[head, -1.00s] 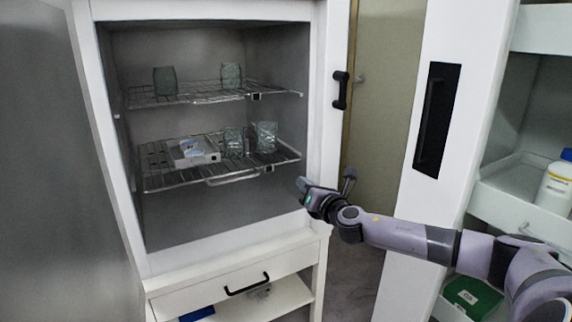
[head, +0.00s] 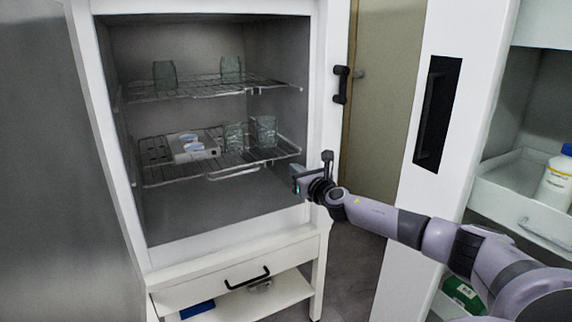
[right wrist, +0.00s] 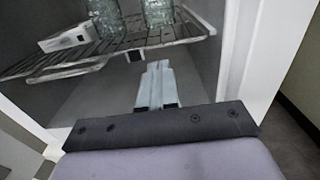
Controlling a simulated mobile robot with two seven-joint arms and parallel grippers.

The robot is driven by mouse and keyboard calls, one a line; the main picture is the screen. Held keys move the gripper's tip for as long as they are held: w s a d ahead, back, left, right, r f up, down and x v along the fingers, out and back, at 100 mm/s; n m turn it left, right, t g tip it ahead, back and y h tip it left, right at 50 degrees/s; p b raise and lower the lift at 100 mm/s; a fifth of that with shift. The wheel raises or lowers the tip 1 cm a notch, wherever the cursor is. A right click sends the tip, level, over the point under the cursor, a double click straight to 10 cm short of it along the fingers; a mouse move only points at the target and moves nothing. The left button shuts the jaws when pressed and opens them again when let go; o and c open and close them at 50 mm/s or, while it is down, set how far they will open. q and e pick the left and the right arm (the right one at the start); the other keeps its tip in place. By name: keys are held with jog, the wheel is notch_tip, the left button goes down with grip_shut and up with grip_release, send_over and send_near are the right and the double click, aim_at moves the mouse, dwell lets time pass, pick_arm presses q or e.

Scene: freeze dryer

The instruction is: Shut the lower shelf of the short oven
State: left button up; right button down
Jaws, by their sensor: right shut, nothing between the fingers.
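The oven (head: 318,110) stands open, and its grey interior shows. Its lower shelf (head: 232,172) is a wire rack with a front handle bar, and its front edge lies near the opening. It carries a white box and two clear glass vessels. My right gripper (head: 297,178) is shut and empty at the right side of the opening, just below the shelf's front right corner. In the right wrist view its fingertips (right wrist: 157,68) are together, and the shelf (right wrist: 70,73) lies above and to the left, apparently apart from them. My left gripper is out of view.
An upper wire shelf (head: 215,93) holds two more glass vessels (head: 164,76). A drawer with a black handle (head: 247,279) is below the opening. A white cabinet (head: 398,225) and a white bottle (head: 557,182) are to the right. The space under the lower shelf is clear.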

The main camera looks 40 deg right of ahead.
aim_at(279, 155)
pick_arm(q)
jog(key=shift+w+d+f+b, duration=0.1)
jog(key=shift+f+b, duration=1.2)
pick_arm(e)
jog(key=x, duration=0.6)
jog(key=shift+w, duration=0.15)
jog(key=shift+d, duration=0.1)
jog(key=b+x, duration=0.4)
jog(key=b, duration=0.1)
jog(key=shift+f, duration=0.15)
jog(key=shift+w+b, duration=0.1)
jog(key=shift+b, duration=0.25)
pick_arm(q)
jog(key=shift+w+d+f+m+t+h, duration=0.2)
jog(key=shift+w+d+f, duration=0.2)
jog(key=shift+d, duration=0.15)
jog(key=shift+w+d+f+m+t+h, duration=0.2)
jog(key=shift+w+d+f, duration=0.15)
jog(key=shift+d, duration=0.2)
